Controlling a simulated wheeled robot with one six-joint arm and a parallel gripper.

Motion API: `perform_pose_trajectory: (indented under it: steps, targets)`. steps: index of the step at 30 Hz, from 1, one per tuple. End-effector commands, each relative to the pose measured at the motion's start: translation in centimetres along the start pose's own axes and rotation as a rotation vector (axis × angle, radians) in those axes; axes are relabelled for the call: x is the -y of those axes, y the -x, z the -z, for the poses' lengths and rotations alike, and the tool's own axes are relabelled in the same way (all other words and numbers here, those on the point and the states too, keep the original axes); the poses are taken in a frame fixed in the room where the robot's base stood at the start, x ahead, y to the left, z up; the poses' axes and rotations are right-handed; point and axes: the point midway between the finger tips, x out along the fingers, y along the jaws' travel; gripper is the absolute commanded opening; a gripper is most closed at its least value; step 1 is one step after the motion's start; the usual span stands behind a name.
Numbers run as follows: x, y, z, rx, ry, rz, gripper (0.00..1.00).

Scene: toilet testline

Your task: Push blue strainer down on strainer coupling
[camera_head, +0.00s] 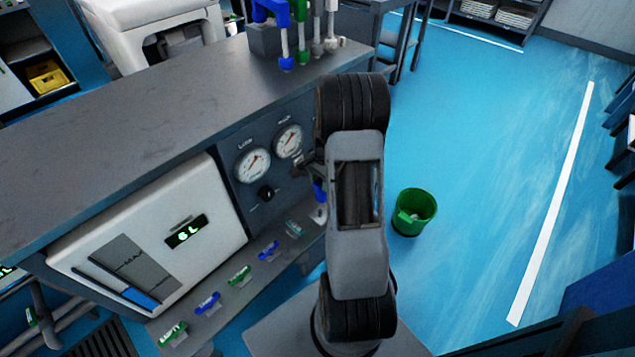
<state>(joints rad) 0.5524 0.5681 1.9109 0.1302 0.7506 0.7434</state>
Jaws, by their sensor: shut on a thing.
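My arm stands in the middle of the view and hides much of my gripper (306,166), whose dark end shows at the left edge of the arm, in front of the gauge panel. A blue part (319,190), which looks like the blue strainer, shows just below it, partly behind the arm. My gripper appears shut on it. A pale grey piece (319,214), likely the strainer coupling, sits directly below the blue part at the shelf's right end. Whether the two touch or are apart cannot be told.
The low shelf carries several blue and green labelled pieces (239,275). Behind are two gauges (253,166), a knob and a white tank (150,235) reading 6L. A rack of coloured tools (287,35) stands on the grey bench (110,130). A green bin (413,212) stands on open blue floor.

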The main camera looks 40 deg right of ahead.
Motion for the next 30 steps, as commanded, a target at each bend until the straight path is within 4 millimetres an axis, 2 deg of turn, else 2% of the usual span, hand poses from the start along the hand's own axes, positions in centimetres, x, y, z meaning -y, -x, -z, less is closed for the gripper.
perform_pose_trajectory:
  steps: [8,21,30]
  targets:
    - [0.2,-1.4,-0.1,0.000,0.005,0.000,0.16]
    - [0.1,-5.3,0.5,0.000,0.003,0.000,0.16]
    - [0.1,-6.2,0.7,0.000,0.003,0.000,0.16]
